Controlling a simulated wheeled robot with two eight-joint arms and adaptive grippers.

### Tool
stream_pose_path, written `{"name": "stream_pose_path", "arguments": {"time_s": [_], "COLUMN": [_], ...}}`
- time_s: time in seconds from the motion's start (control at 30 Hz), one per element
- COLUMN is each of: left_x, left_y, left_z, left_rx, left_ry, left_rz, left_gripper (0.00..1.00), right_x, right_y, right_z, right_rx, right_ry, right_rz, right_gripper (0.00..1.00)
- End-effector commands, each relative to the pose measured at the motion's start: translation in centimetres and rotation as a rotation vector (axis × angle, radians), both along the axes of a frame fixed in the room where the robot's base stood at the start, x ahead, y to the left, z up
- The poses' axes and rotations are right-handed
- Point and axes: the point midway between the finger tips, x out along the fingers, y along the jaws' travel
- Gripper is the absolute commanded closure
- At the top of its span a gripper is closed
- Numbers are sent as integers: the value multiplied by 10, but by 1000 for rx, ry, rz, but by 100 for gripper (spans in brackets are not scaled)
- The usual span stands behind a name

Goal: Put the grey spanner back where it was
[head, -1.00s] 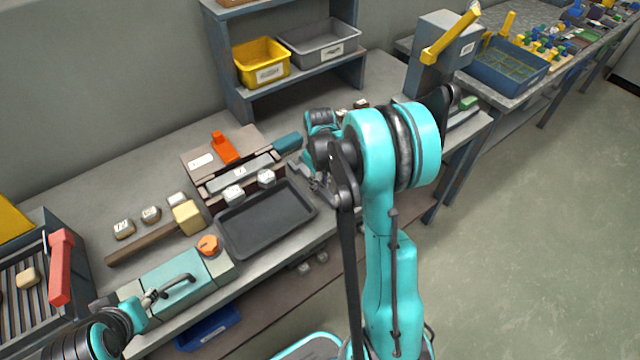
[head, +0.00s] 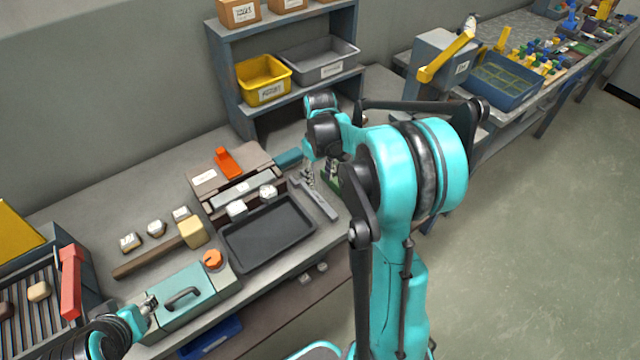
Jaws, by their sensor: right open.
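The grey spanner (head: 318,202) lies on the bench to the right of the black tray (head: 268,236), slanting toward the bench's front edge. My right gripper (head: 309,176) is open, pointing down close to the spanner's far end. I cannot tell whether its fingers touch the spanner. My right arm hides part of the bench behind it. My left gripper (head: 151,302) is at the lower left, close to the handle of a teal box (head: 183,297); its jaws are too small to read.
A wooden press with an orange handle (head: 228,162) stands behind the tray. A green item (head: 332,182) is just right of my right gripper. A shelf with a yellow bin (head: 264,82) and a grey bin (head: 318,60) rises behind. A red-handled rack (head: 70,282) is at left.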

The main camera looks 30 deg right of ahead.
Motion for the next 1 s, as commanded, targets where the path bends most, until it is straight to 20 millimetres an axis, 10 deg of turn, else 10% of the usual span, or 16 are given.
{"name": "stream_pose_path", "arguments": {"time_s": [0.27, 0.6, 1.0], "left_x": [0, 0, 0], "left_y": [0, 0, 0], "left_z": [5, 5, 5], "left_rx": [0, 0, 0], "left_ry": [0, 0, 0], "left_rz": [0, 0, 0], "left_gripper": [60, 60, 60], "right_x": [-8, -78, -154], "right_y": [13, 95, 154], "right_z": [30, 91, 91], "right_rx": [-10, -43, 13], "right_ry": [-33, -304, -588], "right_rz": [-1, -29, -62], "right_gripper": [58, 58, 58]}}
